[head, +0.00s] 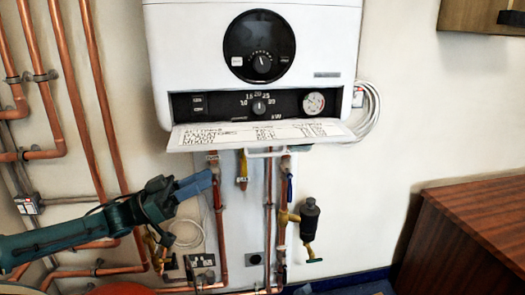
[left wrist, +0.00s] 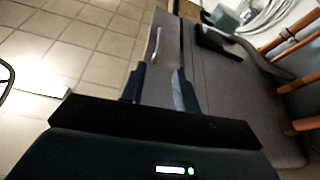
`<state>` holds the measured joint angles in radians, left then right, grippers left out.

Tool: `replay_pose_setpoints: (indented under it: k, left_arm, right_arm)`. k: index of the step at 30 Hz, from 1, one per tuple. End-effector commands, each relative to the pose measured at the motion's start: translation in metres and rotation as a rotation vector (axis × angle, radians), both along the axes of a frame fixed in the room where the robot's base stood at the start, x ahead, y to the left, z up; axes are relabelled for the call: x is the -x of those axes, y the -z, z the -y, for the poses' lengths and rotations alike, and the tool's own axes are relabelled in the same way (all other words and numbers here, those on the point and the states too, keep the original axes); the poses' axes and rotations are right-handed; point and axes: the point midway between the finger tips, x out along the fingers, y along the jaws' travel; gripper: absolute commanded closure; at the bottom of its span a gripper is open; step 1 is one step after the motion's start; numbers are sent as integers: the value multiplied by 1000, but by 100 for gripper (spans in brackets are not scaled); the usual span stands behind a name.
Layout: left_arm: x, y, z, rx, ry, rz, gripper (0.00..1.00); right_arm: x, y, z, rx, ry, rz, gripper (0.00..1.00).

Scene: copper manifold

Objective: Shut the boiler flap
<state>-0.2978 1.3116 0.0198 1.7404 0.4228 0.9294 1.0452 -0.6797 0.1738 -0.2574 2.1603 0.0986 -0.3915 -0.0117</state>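The boiler flap (head: 258,134) hangs open, folded out below the control panel of the white boiler (head: 190,60), its printed side facing up. A white bar handle (head: 265,154) shows under its front edge. My left gripper (head: 195,184) is below and left of the flap, apart from it, with its blue fingers pointing right. In the left wrist view, the left gripper's fingers (left wrist: 159,88) stand apart with nothing between them. A thin pale bar (left wrist: 156,45), perhaps the handle, lies beyond the fingertips against a grey surface. My right gripper is not in view.
Copper pipes (head: 219,230) run below the boiler, with a dark valve fitting (head: 309,217) to the right. More pipes (head: 70,85) line the left wall. A wooden cabinet (head: 465,235) stands at lower right. A white cable coil (head: 368,110) hangs beside the boiler.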

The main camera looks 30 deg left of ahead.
Motion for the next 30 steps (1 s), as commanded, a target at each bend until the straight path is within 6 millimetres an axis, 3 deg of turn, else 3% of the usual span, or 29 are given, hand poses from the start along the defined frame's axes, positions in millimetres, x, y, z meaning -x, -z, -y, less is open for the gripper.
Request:
replay_pose_setpoints:
  k: [7,30]
  left_arm:
    - [-14,-10,17,1,1,7,69]
    - [-71,-47,84,2,-1,4,69]
  right_arm:
    - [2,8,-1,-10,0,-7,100]
    - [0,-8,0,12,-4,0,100]
